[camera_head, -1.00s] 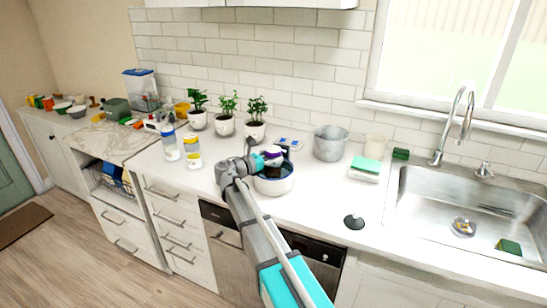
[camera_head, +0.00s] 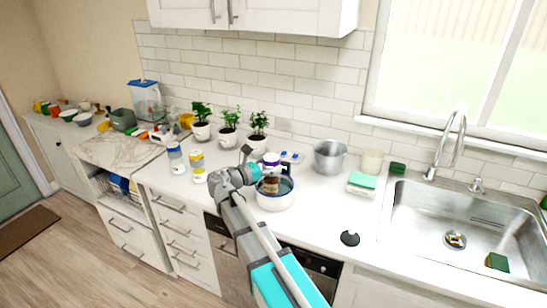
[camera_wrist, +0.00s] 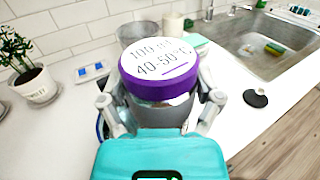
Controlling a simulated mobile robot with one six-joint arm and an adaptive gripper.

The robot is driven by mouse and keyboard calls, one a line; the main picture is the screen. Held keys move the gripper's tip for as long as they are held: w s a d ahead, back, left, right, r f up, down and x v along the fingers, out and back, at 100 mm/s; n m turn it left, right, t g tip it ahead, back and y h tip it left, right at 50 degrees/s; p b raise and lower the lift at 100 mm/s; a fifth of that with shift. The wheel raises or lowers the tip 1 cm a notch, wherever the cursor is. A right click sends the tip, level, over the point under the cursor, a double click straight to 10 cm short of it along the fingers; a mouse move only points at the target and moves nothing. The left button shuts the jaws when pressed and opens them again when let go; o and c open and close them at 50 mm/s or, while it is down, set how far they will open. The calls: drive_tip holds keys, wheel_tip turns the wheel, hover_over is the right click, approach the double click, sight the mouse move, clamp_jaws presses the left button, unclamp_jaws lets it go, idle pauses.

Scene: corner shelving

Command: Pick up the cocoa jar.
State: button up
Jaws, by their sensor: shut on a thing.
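The cocoa jar (camera_head: 271,186) has a purple lid and a brown label. In the head view it shows over the opening of a white pot with a blue inside (camera_head: 276,203). My gripper (camera_head: 268,177) is shut around the jar's upper part, just below the lid. In the wrist view the jar's purple-rimmed lid (camera_wrist: 158,60), with a white top and printed writing, stands between the two fingers (camera_wrist: 160,115). The lower body is hidden there by my gripper. I cannot tell whether the jar's base is clear of the pot's rim.
Two bottles (camera_head: 197,162) stand left of my gripper. Potted plants (camera_head: 229,136) line the wall behind. A black stopper (camera_head: 350,238) lies on the counter.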

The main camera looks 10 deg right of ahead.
drive_tip(key=s+a+r+p, duration=0.1)
drive_tip(key=s+r+p, duration=0.1)
drive_tip(key=s, duration=0.3)
drive_tip(key=shift+s+a+r, duration=0.3)
drive_tip(key=shift+a, duration=0.1)
drive_tip(key=shift+a, duration=0.1)
idle(0.3)
